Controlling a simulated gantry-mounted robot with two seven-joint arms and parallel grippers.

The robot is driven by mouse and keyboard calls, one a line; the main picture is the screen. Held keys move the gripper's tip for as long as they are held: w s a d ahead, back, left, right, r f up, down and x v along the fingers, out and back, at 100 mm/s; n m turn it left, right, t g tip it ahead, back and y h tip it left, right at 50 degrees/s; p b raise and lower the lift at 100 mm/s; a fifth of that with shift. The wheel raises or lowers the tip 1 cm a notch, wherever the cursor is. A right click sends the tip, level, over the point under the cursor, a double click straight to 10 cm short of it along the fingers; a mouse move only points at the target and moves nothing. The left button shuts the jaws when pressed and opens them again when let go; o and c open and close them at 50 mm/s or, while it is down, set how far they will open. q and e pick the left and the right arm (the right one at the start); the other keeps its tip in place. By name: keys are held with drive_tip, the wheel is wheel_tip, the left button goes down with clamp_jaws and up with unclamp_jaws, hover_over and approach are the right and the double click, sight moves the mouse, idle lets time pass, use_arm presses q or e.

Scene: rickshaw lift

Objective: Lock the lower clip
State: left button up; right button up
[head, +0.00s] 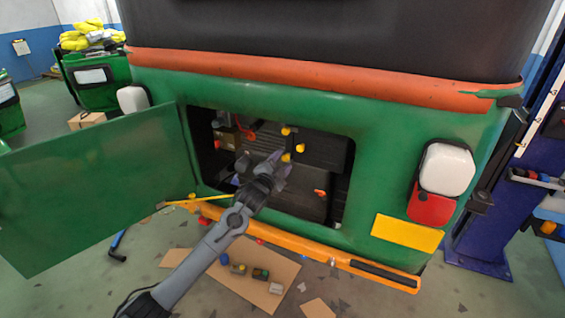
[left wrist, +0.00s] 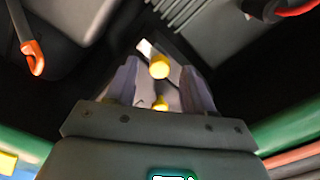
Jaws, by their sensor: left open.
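The open rear compartment of the green rickshaw (head: 400,125) holds a dark housing (head: 322,150) with small yellow-ended clips. One yellow end (head: 286,131) is higher, and another yellow end (head: 286,157) is lower, close to my fingers. My left gripper (head: 269,162) reaches into the opening, with its fingers in front of the housing. In the left wrist view the fingers are apart, with a yellow round end (left wrist: 159,67) and a second yellow piece (left wrist: 161,103) showing between them. I cannot tell whether a finger touches them. My right gripper is not in view.
The green door (head: 90,190) stands open at the left. An orange-red handle (head: 320,193) sits low in the compartment; an orange bumper (head: 300,246) runs below it. Cardboard (head: 240,278) with several small parts lies on the floor. A blue post (head: 505,190) stands at the right.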

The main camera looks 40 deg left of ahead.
use_arm(q)
drive_tip(key=shift+w+a, duration=0.1)
drive_tip(key=shift+w, duration=0.4)
drive_tip(key=shift+c, duration=0.2)
clamp_jaws()
